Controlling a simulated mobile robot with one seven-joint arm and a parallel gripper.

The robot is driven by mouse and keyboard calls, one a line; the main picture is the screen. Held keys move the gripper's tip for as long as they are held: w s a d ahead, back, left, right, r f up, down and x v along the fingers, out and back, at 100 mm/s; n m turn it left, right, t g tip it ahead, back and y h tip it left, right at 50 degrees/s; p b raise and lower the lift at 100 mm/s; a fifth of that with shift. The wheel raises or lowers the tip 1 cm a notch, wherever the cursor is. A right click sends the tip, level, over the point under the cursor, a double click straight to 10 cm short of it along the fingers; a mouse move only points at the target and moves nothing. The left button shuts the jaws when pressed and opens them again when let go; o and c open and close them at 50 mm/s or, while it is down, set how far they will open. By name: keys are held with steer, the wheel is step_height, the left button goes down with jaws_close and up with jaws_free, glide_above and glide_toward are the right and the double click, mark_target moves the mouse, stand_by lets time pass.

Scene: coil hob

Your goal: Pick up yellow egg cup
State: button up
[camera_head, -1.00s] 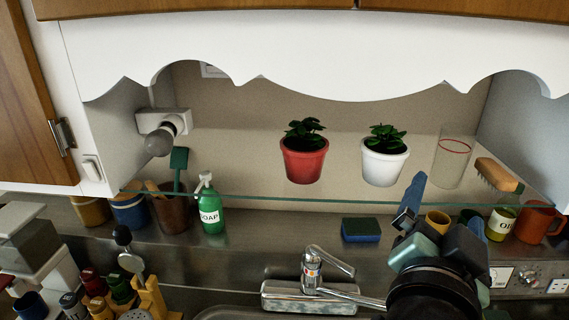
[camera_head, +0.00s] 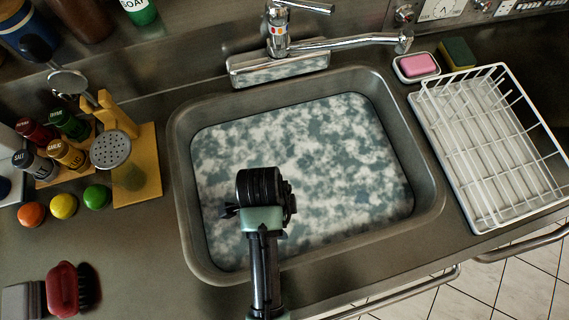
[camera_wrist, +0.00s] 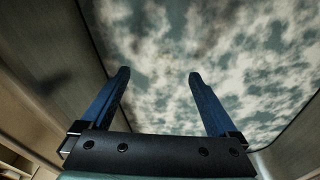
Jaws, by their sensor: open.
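The yellow egg cup does not show in the head view or the wrist view. My gripper (camera_head: 260,208) is above the sink basin in the head view, near its front left part. My own wrist hides most of it there. In the wrist view my gripper (camera_wrist: 158,73) has two dark blue fingers spread wide apart. Nothing is between them, and the mottled basin floor shows beyond.
The sink (camera_head: 430,190) has a raised rim and a tap (camera_head: 279,40) behind it. A white dish rack (camera_head: 484,222) stands right. A spice stand (camera_head: 150,165), an orange ball (camera_head: 31,214) and a red brush (camera_head: 62,290) are left. The front left counter is mostly clear.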

steer(key=shift+w+d+f, duration=0.1)
steer(key=shift+d+f, duration=0.1)
steer(key=shift+f, duration=1.05)
steer(key=shift+w+d+f, duration=0.1)
steer(key=shift+d+f, duration=0.15)
steer(key=shift+f, duration=0.95)
steer(key=shift+w+d+f, duration=0.1)
steer(key=shift+d+f, duration=0.1)
steer(key=shift+f, duration=1.05)
steer(key=c, duration=1.5)
steer(key=shift+o, duration=0.2)
steer(key=shift+r, duration=0.1)
